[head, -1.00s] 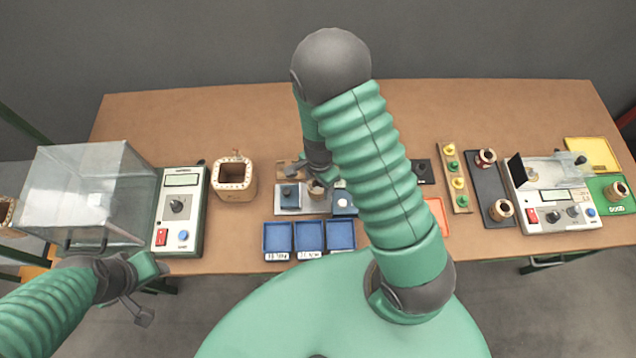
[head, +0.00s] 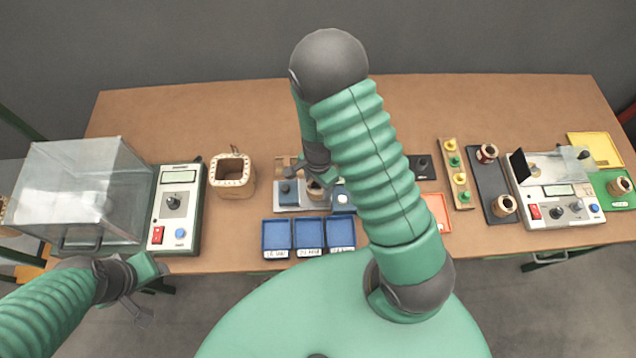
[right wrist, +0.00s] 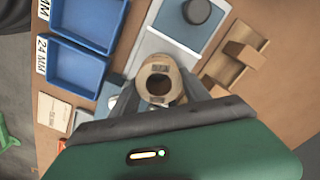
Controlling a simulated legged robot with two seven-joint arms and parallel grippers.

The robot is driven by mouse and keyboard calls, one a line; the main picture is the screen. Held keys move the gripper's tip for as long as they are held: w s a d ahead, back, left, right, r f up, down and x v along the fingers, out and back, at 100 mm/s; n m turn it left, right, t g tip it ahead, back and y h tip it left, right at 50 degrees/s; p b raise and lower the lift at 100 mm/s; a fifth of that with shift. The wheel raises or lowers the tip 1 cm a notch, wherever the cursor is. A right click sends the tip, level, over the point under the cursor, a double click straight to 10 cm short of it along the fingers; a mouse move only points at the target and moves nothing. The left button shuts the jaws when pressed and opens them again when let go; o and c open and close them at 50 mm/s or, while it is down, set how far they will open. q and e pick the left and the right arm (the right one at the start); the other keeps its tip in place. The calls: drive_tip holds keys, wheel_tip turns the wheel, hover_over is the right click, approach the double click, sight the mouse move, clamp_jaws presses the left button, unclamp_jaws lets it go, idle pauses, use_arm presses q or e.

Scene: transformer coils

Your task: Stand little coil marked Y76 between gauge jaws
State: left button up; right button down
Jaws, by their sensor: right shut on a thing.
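The little coil (right wrist: 158,84) is a tan ring with a dark bore, seen end-on in the right wrist view; its marking is too small to read. My right gripper (head: 316,178) is shut on it, with a finger on either side. In the head view the coil (head: 316,190) is at the gauge (head: 316,208), between a blue block with a black knob (head: 288,193) and a second blue block (head: 342,197). I cannot tell whether it touches the gauge. My left gripper (head: 145,275) is empty at the front left; its jaw opening is unclear.
Blue trays (head: 309,235) lie in front of the gauge. A wooden holder (right wrist: 236,55) lies behind it. A larger square coil (head: 233,175), a tester (head: 177,210) and a clear box (head: 78,190) stand left. Another tester (head: 555,190) and a dark tray with coils (head: 492,188) stand right.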

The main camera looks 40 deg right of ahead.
drive_tip(key=shift+f, duration=0.25)
drive_tip(key=shift+c, duration=2.3)
unclamp_jaws()
drive_tip(key=shift+a, duration=0.1)
drive_tip(key=shift+s, duration=0.1)
drive_tip(key=shift+c, duration=0.5)
drive_tip(key=shift+o, duration=1.2)
drive_tip(key=shift+c, duration=0.2)
